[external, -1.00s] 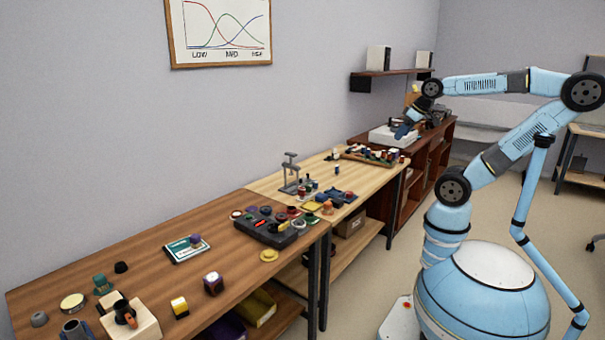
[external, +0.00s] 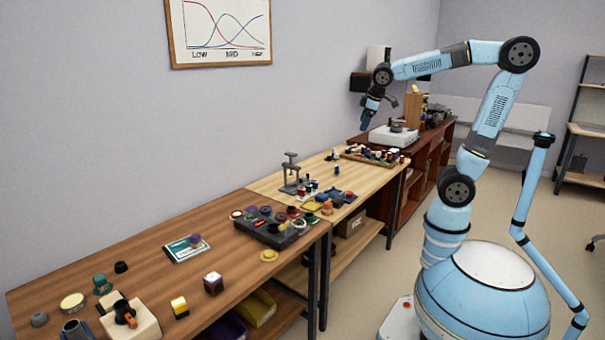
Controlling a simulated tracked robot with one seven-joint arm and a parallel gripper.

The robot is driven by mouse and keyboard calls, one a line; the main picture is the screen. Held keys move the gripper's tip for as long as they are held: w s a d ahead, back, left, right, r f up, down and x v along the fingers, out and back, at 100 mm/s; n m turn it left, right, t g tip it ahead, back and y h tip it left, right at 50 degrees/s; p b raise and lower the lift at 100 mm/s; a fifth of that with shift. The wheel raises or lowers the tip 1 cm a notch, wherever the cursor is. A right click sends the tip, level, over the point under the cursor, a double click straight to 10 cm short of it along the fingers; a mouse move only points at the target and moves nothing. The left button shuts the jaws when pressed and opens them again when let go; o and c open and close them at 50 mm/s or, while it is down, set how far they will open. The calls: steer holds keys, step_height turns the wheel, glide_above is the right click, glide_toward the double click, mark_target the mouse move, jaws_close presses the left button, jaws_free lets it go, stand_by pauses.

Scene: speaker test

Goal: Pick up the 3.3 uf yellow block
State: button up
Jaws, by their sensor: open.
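My gripper (external: 372,118) is open and empty, pointing down in the air above the far end of the middle table, well away from the near yellow block.
A black tray (external: 268,236) with round parts, a grey stand (external: 291,180) and a crowded parts tray (external: 372,158) occupy the tables.

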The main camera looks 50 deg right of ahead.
steer(key=w+a+f+n+h, duration=0.35)
steer(key=w+a+n, duration=0.35)
steer(key=w+a, duration=0.95)
steer(key=w+a+f+n+t, duration=0.25)
steer(key=a+f+n, duration=0.2)
steer(key=a, duration=0.75)
steer(key=w+a+f+n+t, duration=0.2)
steer(key=w+a+f+n, duration=0.3)
steer(key=a, duration=0.7)
steer(key=n+t+y, duration=0.8)
steer(key=n+t, duration=0.1)
steer(key=n, duration=0.6)
glide_toward(183, 307)
steer(key=w+a, duration=0.2)
steer(key=w, duration=0.2)
steer(key=shift+h, duration=0.25)
steer(key=w, duration=0.4)
steer(key=shift+w+d, duration=0.1)
steer(key=shift+d, duration=0.2)
steer(key=shift+w+a+r, duration=0.1)
steer(key=shift+w+a, duration=0.05)
steer(key=shift+w, duration=0.45)
